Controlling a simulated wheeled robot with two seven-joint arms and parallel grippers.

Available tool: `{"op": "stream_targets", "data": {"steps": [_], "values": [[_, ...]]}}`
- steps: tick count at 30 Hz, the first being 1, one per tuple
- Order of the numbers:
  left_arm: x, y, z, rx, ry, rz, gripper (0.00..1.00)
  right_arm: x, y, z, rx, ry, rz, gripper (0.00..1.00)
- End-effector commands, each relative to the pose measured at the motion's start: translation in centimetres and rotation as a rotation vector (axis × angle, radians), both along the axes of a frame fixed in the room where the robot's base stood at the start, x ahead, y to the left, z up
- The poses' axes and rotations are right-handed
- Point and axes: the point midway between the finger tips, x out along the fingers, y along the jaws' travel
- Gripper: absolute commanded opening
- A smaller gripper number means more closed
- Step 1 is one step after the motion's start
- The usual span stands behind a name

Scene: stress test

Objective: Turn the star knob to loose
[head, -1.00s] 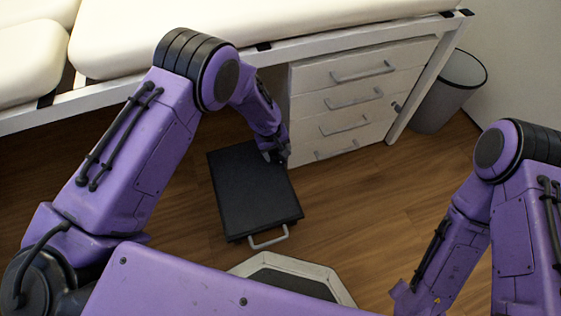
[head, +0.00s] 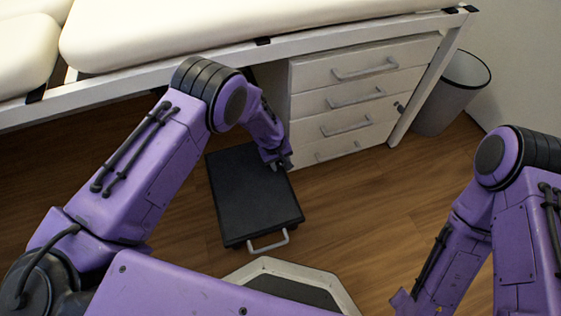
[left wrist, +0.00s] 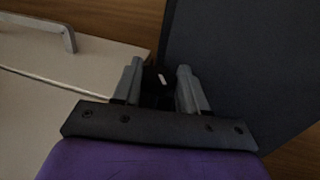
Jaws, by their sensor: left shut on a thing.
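My left gripper (head: 280,163) is low, at the far right corner of the black step platform (head: 250,195), close to the white drawer cabinet. In the left wrist view its two grey fingers (left wrist: 160,88) are shut on a small dark thing with a white mark, the star knob (left wrist: 159,78). The knob's outline is mostly lost in shadow, so its arms and turn angle cannot be read. In the head view the gripper hides it. My right arm is at the right, and its fingers are not seen.
The white drawer cabinet (head: 350,75) stands under the cream padded bench (head: 200,30), just beyond the left gripper. A grey bin (head: 450,95) stands at the right. The step has a grey handle (head: 268,242) at its near end. Wooden floor is clear to the right.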

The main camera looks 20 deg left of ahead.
Motion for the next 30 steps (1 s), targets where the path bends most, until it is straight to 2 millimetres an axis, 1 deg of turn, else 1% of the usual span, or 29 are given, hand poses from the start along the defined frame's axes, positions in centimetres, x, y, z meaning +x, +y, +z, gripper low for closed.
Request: {"op": "stream_targets", "data": {"steps": [3, 6, 16, 17, 18, 19, 27, 29, 30], "values": [[-0.2, 0.2, 0.1, -0.050, -0.022, 0.006, 0.12, 0.0, 0.0, 0.8, -0.001, -0.001, 0.000, 0.43], [-0.2, 0.2, 0.1, -0.079, -0.047, 0.005, 0.12, 0.1, -0.1, 1.1, -0.001, -0.001, 0.001, 0.43], [-0.2, 0.2, -0.1, -0.089, -0.061, 0.001, 0.12, 0.1, -0.1, 1.0, -0.001, -0.001, 0.001, 0.43], [-0.2, 0.2, -0.1, -0.090, -0.060, 0.001, 0.45, 0.1, -0.1, 1.0, -0.002, -0.001, 0.001, 0.43], [-0.2, 0.2, -0.1, -0.089, -0.061, 0.001, 0.58, 0.1, -0.1, 1.0, -0.001, -0.001, 0.001, 0.43], [-0.1, 0.2, -0.1, -0.089, -0.061, 0.001, 0.68, 0.1, -0.1, 1.0, -0.002, -0.001, 0.001, 0.43], [-0.1, 0.2, 0.0, -0.089, -0.061, 0.001, 0.68, 0.1, -0.1, 1.0, -0.001, -0.001, 0.001, 0.43], [-0.1, 0.3, 0.5, -0.089, -0.062, 0.001, 0.68, 0.1, -0.1, 1.3, -0.002, -0.001, 0.001, 0.43], [-0.2, 0.4, 1.1, -0.089, -0.062, 0.001, 0.68, 0.1, -0.1, 1.7, -0.002, -0.001, 0.001, 0.43]]}}
